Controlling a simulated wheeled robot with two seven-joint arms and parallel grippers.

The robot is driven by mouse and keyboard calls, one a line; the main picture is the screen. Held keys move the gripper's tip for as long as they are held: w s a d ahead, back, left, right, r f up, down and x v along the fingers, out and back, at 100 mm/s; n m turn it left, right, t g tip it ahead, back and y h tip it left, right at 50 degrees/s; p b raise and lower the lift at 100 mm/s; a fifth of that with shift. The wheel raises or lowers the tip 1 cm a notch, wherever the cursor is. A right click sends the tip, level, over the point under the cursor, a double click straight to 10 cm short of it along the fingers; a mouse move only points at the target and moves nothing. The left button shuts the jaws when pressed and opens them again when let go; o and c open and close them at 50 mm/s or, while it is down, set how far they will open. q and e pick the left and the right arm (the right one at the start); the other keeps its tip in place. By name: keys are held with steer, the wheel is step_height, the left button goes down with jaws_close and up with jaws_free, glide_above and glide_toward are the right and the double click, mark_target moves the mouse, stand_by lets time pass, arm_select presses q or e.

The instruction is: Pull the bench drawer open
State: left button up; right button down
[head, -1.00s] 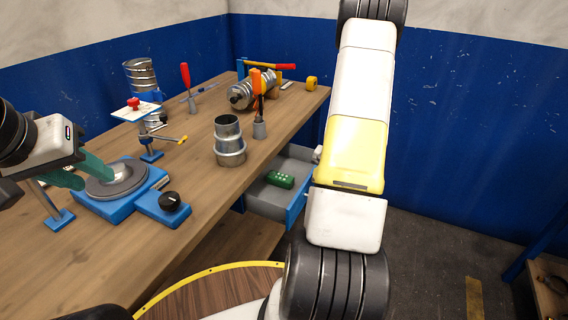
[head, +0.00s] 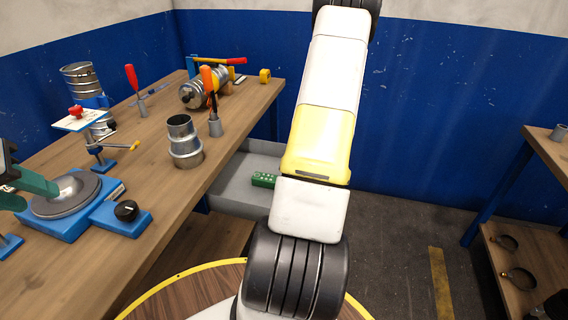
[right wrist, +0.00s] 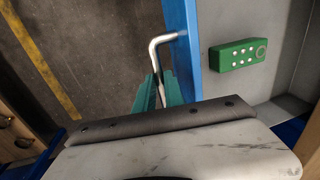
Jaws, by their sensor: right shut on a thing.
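The bench drawer stands well open, its grey tray (head: 232,200) out past the bench edge with a green block (head: 263,180) inside. In the right wrist view, its blue front panel (right wrist: 184,35) carries a bent metal handle (right wrist: 155,47), and the green block (right wrist: 237,55) lies behind the panel. My right gripper (right wrist: 160,92) is shut on the handle, a teal finger on each side. In the head view my right arm hides the drawer front and handle. My left gripper (head: 38,196) is over the bench by the grey turntable, its teal fingers apart and empty.
The wooden bench (head: 150,215) holds a stepped metal duct piece (head: 185,142), the blue-based turntable (head: 65,197) and a clamped metal cylinder (head: 205,90). A shelf unit (head: 548,150) stands at the far right. Open floor (head: 400,250) lies between.

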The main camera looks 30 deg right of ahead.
steer(key=c, duration=1.4)
jaws_free()
steer(key=shift+c, duration=0.2)
step_height(320, 180, up, 8)
steer(key=s, duration=0.1)
steer(key=shift+d+f, duration=0.15)
steer(key=shift+d, duration=0.3)
